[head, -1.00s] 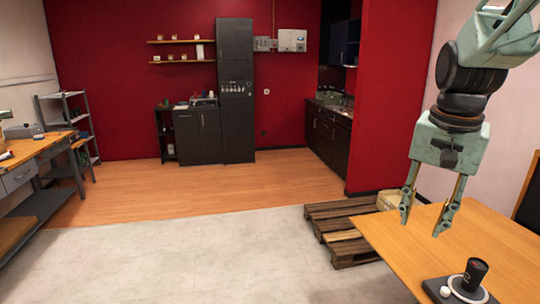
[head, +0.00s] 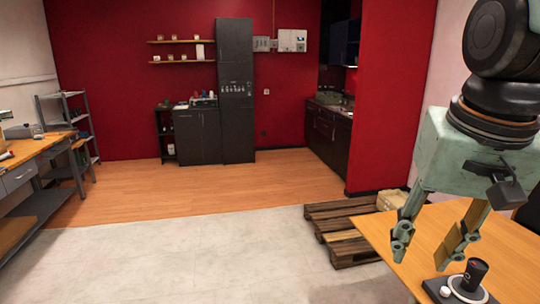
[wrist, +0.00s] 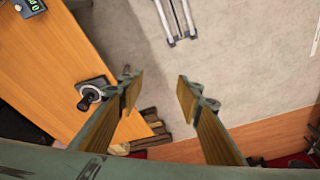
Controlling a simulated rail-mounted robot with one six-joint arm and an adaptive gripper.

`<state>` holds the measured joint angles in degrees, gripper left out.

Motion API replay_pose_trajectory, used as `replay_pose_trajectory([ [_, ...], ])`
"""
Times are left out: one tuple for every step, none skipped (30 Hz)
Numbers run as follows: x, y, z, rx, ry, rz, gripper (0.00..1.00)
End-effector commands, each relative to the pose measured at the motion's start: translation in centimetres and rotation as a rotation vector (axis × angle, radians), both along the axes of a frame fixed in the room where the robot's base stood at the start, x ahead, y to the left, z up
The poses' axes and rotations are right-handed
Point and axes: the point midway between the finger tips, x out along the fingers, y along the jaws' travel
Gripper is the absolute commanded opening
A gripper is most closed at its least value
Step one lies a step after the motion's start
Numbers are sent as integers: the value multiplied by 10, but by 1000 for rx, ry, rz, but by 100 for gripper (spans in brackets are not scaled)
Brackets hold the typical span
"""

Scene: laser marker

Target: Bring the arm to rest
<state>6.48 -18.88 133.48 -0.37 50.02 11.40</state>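My gripper (head: 428,250) hangs in the right part of the head view, fingers pointing down, above the wooden table (head: 505,240). Its two fingers are apart with nothing between them. In the wrist view my gripper (wrist: 153,90) also shows open and empty, with the pale floor (wrist: 235,50) beyond the fingertips.
A workbench (head: 30,165) stands at the far left. Dark cabinets (head: 205,135) line the red back wall. The middle floor is clear.

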Motion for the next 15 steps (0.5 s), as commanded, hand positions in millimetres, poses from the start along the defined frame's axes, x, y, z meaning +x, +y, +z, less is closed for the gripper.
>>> replay_pose_trajectory([
  [-9,4,1,-3,-6,19,33],
  [-14,6,1,-6,-8,30,33],
  [-20,9,1,-8,-12,45,33],
  [-24,11,1,-11,-15,56,33],
  [-29,13,1,-13,-17,68,33],
  [-35,15,0,-15,-20,84,33],
  [-40,17,0,-18,-22,94,33],
  [-45,19,0,-20,-25,105,33],
  [-51,21,0,-23,-29,120,33],
  [-55,23,-1,-25,-31,132,33],
  [-60,24,-2,-28,-34,143,33],
  [-66,26,-2,-30,-37,158,33],
  [-71,28,-3,-32,-40,170,33],
  [-75,30,-3,-35,-43,181,33],
  [-82,31,-5,-38,-46,195,33],
])
